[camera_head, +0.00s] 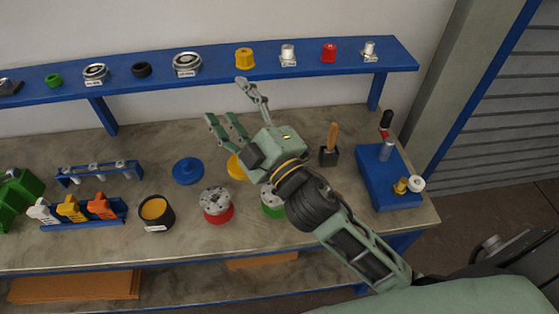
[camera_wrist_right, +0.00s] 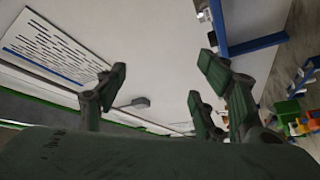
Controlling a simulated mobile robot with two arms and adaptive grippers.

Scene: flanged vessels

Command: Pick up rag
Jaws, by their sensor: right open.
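I cannot make out a rag in either view. My right gripper (camera_head: 228,104) is open and empty above the back of the workbench (camera_head: 340,204), in front of the blue shelf. In the right wrist view its spread green fingers (camera_wrist_right: 155,88) have nothing between them and point toward the wall and ceiling. My right arm hides part of the bench, including parts of a yellow piece (camera_head: 235,167) and a green-based flange (camera_head: 272,207). My left gripper is not in view.
A blue shelf (camera_head: 215,74) with knobs and flanges runs along the back. On the bench stand a black cup (camera_head: 156,212), a red-based flange (camera_head: 216,206), a blue lid (camera_head: 188,171), a brush holder (camera_head: 329,156) and a blue block (camera_head: 378,178). Brown boards (camera_head: 75,287) lie below.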

